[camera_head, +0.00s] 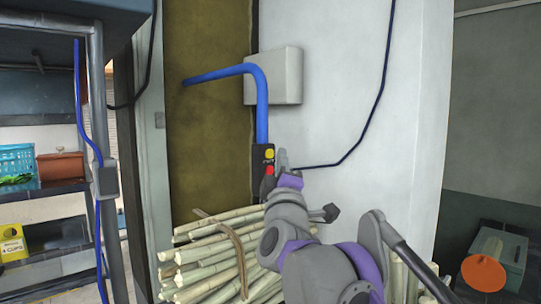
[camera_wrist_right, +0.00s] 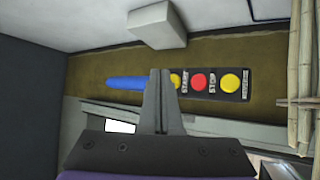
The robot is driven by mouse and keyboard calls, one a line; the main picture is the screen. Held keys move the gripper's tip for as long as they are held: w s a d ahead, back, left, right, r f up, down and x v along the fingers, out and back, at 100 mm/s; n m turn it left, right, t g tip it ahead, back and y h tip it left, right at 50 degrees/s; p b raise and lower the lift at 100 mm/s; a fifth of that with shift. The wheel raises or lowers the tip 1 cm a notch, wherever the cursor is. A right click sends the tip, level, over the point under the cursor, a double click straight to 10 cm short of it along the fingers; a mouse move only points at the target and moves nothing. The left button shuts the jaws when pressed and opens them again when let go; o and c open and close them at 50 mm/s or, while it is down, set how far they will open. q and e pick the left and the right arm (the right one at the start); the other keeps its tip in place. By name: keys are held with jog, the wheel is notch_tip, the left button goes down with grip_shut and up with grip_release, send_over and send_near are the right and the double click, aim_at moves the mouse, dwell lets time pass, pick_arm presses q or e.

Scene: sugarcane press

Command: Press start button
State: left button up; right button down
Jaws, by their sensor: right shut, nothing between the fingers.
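The control box (camera_head: 264,158) hangs at the lower end of a blue pipe, with a yellow button (camera_head: 269,153) and a red button below it. In the right wrist view the box (camera_wrist_right: 214,84) shows a yellow start button (camera_wrist_right: 176,80) beside the word START, a red button (camera_wrist_right: 199,81) beside STOP, and another yellow button (camera_wrist_right: 230,82). My right gripper (camera_head: 282,158) is shut and empty, right beside the box. Its fingertips (camera_wrist_right: 160,72) partly overlap the start button's edge in the wrist view; I cannot tell whether they touch it. My left gripper is not in view.
A grey wall box (camera_head: 283,76) and a pale wall (camera_head: 335,90) lie behind. Shelving with a blue basket (camera_head: 16,160) is at the left.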

jog(key=shift+s+d, duration=1.6)
jog(key=s+d+f+m+g, duration=0.2)
jog(key=s+f+g, duration=0.1)
jog(key=f, duration=0.8)
jog(key=s+d+f+m+g+y, duration=0.1)
jog(key=s+d+f+m+g, duration=0.15)
jog(key=f, duration=0.75)
jog(key=s+d+f+m+g, duration=0.2)
jog(key=s+f+g, duration=0.15)
jog(key=f, duration=0.75)
jog(key=s+d+f+m+g+h, duration=0.1)
jog(key=s+d+f+m+g, duration=0.3)
jog(key=s+f, duration=0.6)
jog(key=s+d+f+m+g+h, duration=0.2)
jog(key=s+d+f+m+g, duration=0.2)
jog(key=s+f, duration=0.6)
notch_tip(320, 180, down, 6)
jog(key=shift+s+d+f+m, duration=0.1)
jog(key=shift+s+d+m, duration=0.25)
jog(key=shift+d, duration=0.9)
